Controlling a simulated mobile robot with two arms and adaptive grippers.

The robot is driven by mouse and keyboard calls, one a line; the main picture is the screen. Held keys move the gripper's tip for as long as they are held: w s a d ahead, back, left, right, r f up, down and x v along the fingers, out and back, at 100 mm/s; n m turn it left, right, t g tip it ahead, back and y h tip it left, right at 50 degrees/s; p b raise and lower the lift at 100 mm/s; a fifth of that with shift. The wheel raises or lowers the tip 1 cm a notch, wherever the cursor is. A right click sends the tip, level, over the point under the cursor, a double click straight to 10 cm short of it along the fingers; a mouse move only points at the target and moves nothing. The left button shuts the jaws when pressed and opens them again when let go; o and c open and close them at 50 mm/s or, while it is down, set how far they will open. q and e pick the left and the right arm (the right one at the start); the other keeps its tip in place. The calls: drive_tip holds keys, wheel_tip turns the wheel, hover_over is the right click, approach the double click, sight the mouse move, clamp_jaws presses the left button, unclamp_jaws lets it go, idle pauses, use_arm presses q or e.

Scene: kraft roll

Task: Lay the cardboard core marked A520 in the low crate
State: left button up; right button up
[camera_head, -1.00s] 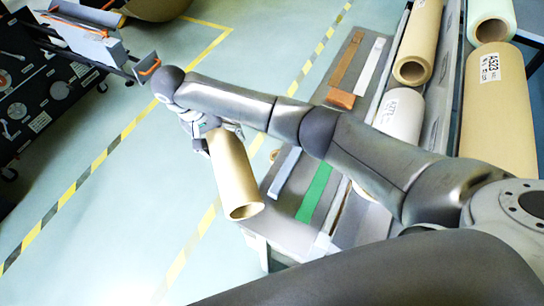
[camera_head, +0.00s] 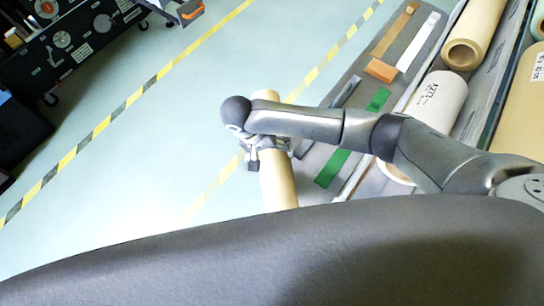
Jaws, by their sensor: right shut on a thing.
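My right gripper (camera_head: 266,152) is shut around the middle of a tan cardboard core (camera_head: 279,186). The core slants, its far end showing beyond my wrist and its near end cut off by the dark shape along the bottom of the head view. No A520 mark can be read on it. The core appears above the floor, beside the left edge of the grey table. My left gripper is not in view. I cannot make out a low crate.
A tan roll (camera_head: 478,32) lies further back. A dark machine (camera_head: 70,50) stands at the left. The floor (camera_head: 165,135) between is clear.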

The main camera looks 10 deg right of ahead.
drive_tip(key=shift+s+f, duration=0.15)
drive_tip(key=shift+f, duration=0.75)
drive_tip(key=shift+s+f, duration=0.1)
drive_tip(key=shift+f, duration=0.75)
drive_tip(key=shift+f, duration=0.15)
drive_tip(key=o, duration=1.5)
